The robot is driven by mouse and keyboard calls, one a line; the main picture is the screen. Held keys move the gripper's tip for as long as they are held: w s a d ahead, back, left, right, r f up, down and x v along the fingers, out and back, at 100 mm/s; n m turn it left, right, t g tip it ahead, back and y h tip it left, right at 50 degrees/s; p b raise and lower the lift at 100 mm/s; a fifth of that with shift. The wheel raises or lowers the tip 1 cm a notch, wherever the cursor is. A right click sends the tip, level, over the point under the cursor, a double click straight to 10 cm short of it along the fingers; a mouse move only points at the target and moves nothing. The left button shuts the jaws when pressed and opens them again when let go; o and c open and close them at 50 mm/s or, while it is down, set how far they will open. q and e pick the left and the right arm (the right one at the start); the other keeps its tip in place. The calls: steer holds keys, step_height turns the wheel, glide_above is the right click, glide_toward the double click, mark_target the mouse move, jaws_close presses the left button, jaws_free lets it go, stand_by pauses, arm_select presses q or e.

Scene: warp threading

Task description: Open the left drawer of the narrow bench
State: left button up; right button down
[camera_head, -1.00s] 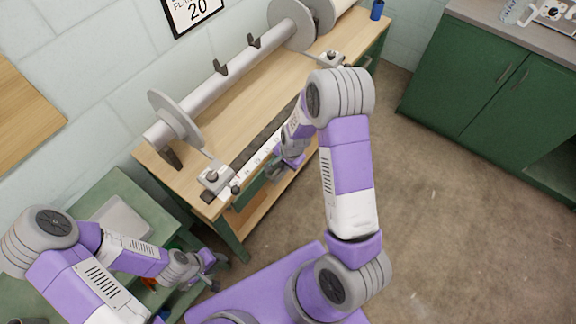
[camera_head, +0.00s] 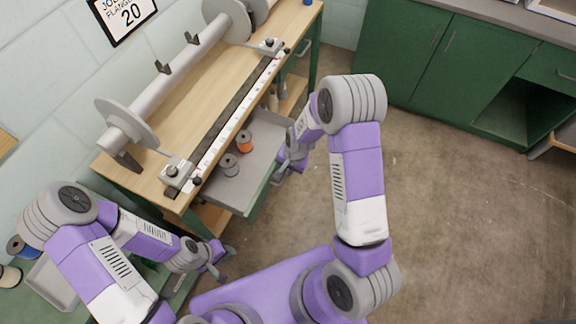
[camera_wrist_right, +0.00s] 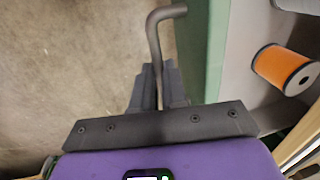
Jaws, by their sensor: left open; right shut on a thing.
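The left drawer (camera_head: 215,198) of the narrow bench (camera_head: 150,175) stands pulled out from under the worktop, showing its grey inside. An orange spool (camera_head: 244,141) and a grey spool (camera_head: 229,164) stand in it. My right gripper (camera_head: 283,168) is at the drawer's green front. In the right wrist view its fingers (camera_wrist_right: 159,85) are shut on the bent grey drawer handle (camera_wrist_right: 155,38), beside the green front panel (camera_wrist_right: 204,50). My left gripper (camera_head: 222,266) is open and empty, low in front of the bench's left end.
A long roller with flanges (camera_head: 190,60) lies along the bench top, with a white scale strip (camera_head: 232,122) at the front edge. A green side table (camera_head: 30,301) stands at left. Green cabinets (camera_head: 450,60) stand at back right. The brown floor (camera_head: 450,190) right of my right arm is clear.

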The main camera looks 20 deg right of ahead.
steer(key=shift+s+d, duration=0.1)
steer(key=c, duration=1.4)
jaws_free()
steer(key=shift+c, duration=0.2)
steer(key=shift+r, duration=0.1)
step_height(320, 180, up, 7)
steer(key=s+d+p, duration=0.1)
steer(key=p, duration=0.1)
steer(key=shift+r, duration=0.15)
